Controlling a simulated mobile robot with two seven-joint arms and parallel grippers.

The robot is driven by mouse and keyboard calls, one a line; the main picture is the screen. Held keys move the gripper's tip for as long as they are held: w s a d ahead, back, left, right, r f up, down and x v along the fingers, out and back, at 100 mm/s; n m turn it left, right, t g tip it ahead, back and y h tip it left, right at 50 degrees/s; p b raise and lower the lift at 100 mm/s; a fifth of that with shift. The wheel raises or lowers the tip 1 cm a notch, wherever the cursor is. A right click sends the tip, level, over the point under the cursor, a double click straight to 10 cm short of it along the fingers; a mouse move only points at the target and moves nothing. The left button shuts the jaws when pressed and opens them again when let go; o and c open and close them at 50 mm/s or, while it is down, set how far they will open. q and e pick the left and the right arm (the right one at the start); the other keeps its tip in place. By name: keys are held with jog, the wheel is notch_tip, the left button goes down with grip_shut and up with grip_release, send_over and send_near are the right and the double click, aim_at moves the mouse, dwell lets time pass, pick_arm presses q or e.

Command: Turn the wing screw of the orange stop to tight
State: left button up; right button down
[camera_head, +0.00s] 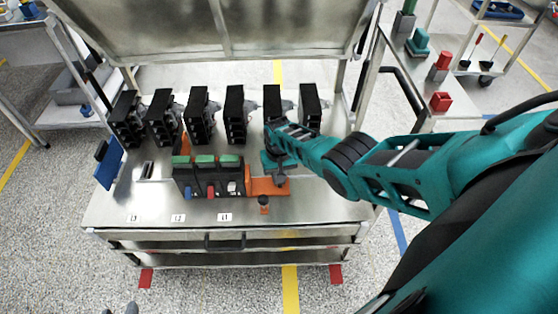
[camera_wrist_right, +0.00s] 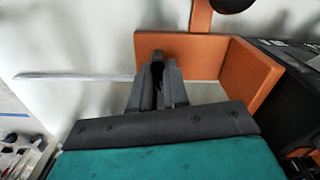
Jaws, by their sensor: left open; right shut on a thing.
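The orange stop (camera_head: 268,187) lies on the metal bench, at the right end of the front block. In the right wrist view its orange walls (camera_wrist_right: 190,48) stand just beyond my fingertips. My right gripper (camera_head: 281,180) is over the stop in the head view, largely covered by its own wrist. In the wrist view the right gripper (camera_wrist_right: 158,72) is shut on a small dark part at the stop, which looks like the wing screw; the fingers hide most of it. My left gripper (camera_head: 118,310) shows only its two fingertips at the bottom edge, apart and empty.
The front block (camera_head: 207,176) has green tops and blue, red and white levers. Several black breakers (camera_head: 197,115) stand in a row behind it. A small orange piece with a dark top (camera_head: 264,204) is in front of the stop. The bench's front strip (camera_head: 150,205) is mostly clear.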

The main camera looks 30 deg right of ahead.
jog(key=shift+m, duration=1.1)
jog(key=c, duration=1.1)
grip_release()
jog(key=shift+r+p, duration=0.65)
jog(key=shift+r, duration=5.8)
